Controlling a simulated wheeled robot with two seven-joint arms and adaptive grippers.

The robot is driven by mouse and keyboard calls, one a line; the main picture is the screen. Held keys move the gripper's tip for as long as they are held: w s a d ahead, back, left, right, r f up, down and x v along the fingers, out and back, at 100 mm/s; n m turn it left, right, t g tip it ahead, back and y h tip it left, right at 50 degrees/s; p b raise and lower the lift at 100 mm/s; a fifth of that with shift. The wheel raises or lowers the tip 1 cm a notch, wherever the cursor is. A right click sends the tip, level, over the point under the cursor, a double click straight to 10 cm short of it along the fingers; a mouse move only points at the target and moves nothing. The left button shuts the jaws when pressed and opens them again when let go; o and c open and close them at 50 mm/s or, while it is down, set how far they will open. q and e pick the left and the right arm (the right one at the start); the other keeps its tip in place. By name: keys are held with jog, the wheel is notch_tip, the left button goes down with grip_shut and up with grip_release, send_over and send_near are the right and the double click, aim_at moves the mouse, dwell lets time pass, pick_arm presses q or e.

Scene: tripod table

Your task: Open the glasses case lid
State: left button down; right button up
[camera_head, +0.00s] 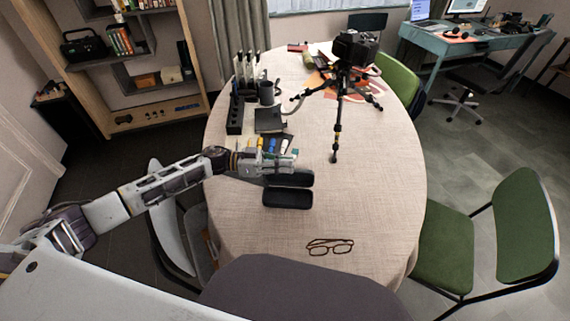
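The dark glasses case (288,197) lies on the table with its long side across the picture. Its lid (289,180) shows as a separate dark piece behind the lower half, so the case looks open; the exact lid angle is too small to tell. My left gripper (290,160) reaches in from the left, just behind the lid and very close to it. Whether it touches the lid, and whether its fingers are open or shut, I cannot tell. My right gripper is not in view.
Brown-framed glasses (330,247) lie near the front of the oval table (375,200). A black camera tripod (339,100) stands to the right at the back. A dark rack (236,112), a mug (267,93) and small items crowd the back left. The table's right side is clear.

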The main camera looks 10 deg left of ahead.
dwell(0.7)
pick_arm(q)
jog(key=c, duration=1.4)
grip_release()
jog(key=shift+a, duration=0.1)
jog(key=shift+s+a+p, duration=0.3)
jog(key=shift+s+a, duration=0.15)
jog(key=shift+a, duration=2.1)
jog(key=shift+s+a+p, duration=0.25)
jog(key=shift+s+a, duration=0.15)
jog(key=shift+a, duration=2.2)
jog(key=shift+s+a+p, duration=0.3)
jog(key=shift+s+a, duration=0.15)
jog(key=shift+a, duration=2.1)
jog(key=shift+a, duration=0.1)
